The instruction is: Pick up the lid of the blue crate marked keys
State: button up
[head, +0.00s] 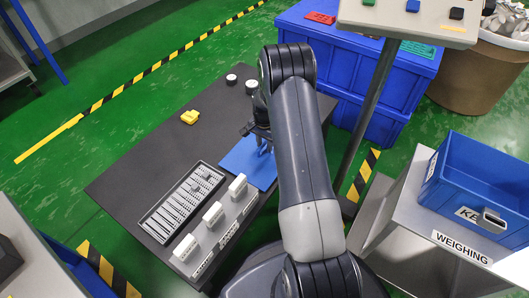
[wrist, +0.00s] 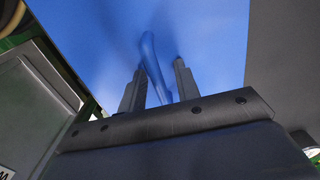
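The blue lid (head: 240,163) is a flat sheet lying on the dark table, partly hidden behind my arm in the head view. In the wrist view the lid (wrist: 90,45) fills most of the background, with a thin blue handle (wrist: 151,55) standing out from it. My gripper (wrist: 158,75) is open, with one finger on each side of the handle and small gaps showing. In the head view my gripper (head: 263,148) is low over the lid. The blue crate (head: 479,182), with a label partly reading "KE", stands lidless at the right.
The dark table (head: 135,165) also holds a slotted tray (head: 182,203), a row of white blocks (head: 213,215) and a yellow piece (head: 190,117). The crate rests on a stand labelled WEIGHING (head: 461,247). A larger blue bin (head: 345,70) and a sloped post panel stand behind.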

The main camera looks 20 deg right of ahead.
jog(key=shift+c, duration=0.5)
grip_shut()
jog(key=shift+r, duration=0.1)
